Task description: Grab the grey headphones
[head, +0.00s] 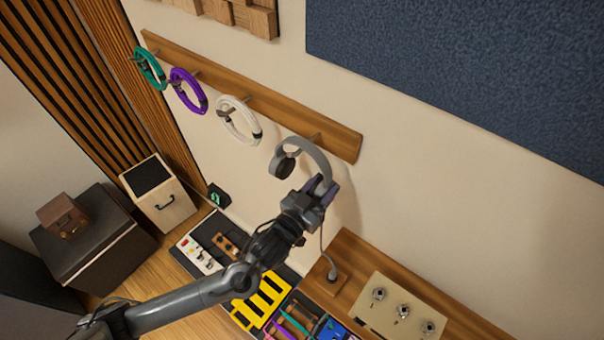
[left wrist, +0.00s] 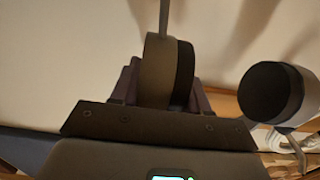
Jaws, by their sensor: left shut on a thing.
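The grey headphones (head: 318,157) are by the wall in the head view, at the right end of the wooden peg rail. Their band curves upward close to a peg; I cannot tell whether it still rests on it. My left gripper (head: 322,187) is shut on the right-hand ear cup, which its jaws partly hide. The left-hand ear cup is free. In the left wrist view, the gripped cup (left wrist: 157,70) stands edge-on between my dark fingers (left wrist: 160,85), with the thin band rising above it. A dark round piece at right looks like the other cup. My right gripper is not in view.
White (head: 239,120), purple (head: 188,91) and teal (head: 149,69) headphones hang further left on the rail (head: 255,98). Below are a pedalboard (head: 262,300) and a wooden shelf (head: 398,290) with a knobbed panel (head: 400,307). The wall right of my gripper is clear.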

